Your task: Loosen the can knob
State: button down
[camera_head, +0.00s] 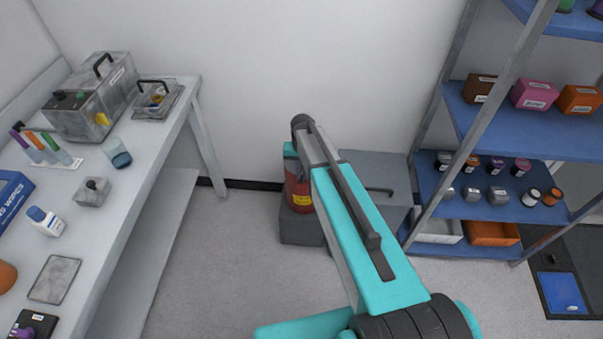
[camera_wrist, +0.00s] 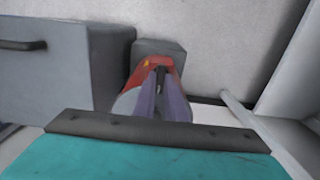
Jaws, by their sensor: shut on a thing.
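The red can (camera_head: 300,194) with a yellow label stands on a low grey block (camera_head: 302,231), against the back wall. My arm hides part of it in the head view. In the wrist view the can (camera_wrist: 137,78) lies straight ahead, partly behind the fingers. My gripper (camera_wrist: 161,72) is at the top of the can with its two purplish fingers close together. They are shut on the can knob, which is mostly hidden between them; only something dark shows there.
A grey cabinet (camera_head: 387,169) with a dark handle stands just right of the can. A blue-shelved rack (camera_head: 525,122) stands farther right. A workbench (camera_head: 150,125) with boxes, tubes and bottles is on the left. The floor (camera_head: 215,270) between bench and can is clear.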

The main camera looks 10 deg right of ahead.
jog(key=shift+n, duration=0.4)
jog(key=n+b, duration=0.2)
jog(key=n, duration=0.1)
jog(key=shift+f, duration=0.1)
jog(key=n+b, duration=0.1)
jog(key=n, duration=0.4)
jog(key=shift+b, duration=0.35)
jog(key=n+b, duration=0.1)
jog(key=n, duration=0.3)
jog(key=shift+n, duration=0.3)
jog(key=shift+n+b, duration=0.35)
jog(key=shift+n, duration=1.65)
jog(key=c, duration=1.8)
grip_release()
jog(key=shift+r, duration=0.3)
